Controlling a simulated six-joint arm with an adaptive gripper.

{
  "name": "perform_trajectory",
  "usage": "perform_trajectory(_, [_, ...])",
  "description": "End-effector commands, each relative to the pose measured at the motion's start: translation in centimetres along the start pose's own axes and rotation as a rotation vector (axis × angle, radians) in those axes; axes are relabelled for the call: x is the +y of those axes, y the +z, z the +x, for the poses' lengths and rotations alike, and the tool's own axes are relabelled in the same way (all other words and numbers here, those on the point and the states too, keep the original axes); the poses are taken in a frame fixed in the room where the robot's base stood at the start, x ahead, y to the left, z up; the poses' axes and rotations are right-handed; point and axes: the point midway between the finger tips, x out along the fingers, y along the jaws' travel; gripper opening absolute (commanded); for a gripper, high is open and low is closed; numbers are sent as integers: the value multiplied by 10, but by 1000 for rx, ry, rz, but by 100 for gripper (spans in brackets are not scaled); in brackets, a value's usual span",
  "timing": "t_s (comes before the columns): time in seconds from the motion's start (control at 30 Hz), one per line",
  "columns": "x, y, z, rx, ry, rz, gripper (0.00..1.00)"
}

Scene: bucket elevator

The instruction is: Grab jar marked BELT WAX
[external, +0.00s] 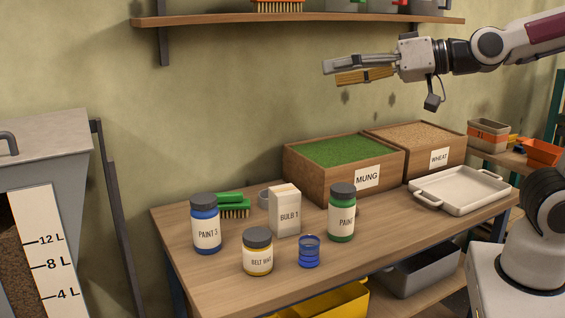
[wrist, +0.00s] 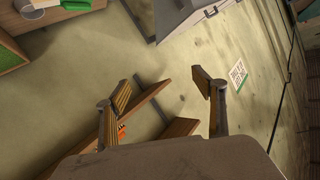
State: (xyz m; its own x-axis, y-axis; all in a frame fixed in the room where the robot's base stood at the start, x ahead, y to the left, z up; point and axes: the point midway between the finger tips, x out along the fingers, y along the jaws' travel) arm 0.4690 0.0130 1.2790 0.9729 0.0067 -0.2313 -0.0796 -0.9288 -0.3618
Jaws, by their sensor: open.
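The jar marked BELT WAX (external: 257,252) is short and yellow with a dark grey lid. It stands upright near the front edge of the wooden table in the external view. My gripper (external: 330,73) is raised high at the upper right, well above the table and far from the jar. Its fingers are apart with nothing between them, and it points left. In the wrist view my gripper (wrist: 163,88) also shows open and empty, facing the wall. I cannot make out the jar in the wrist view.
A blue PAINT 3 jar (external: 206,225), a BULB box (external: 285,210), a blue glass-like cup (external: 309,251) and a green PAINT jar (external: 341,212) stand close around the jar. MUNG (external: 367,178) and WHEAT (external: 439,157) bins and a white tray (external: 460,190) are behind right. A shelf (external: 220,20) hangs above.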

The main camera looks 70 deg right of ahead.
Motion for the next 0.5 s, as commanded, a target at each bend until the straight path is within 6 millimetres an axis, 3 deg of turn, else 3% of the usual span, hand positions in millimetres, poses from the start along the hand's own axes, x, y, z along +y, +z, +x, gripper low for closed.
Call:
perform_trajectory(0.23, [4, -26, 42, 140, 32, 86, 69])
perform_trajectory(0.5, [16, -34, 82, 262, 92, 151, 69])
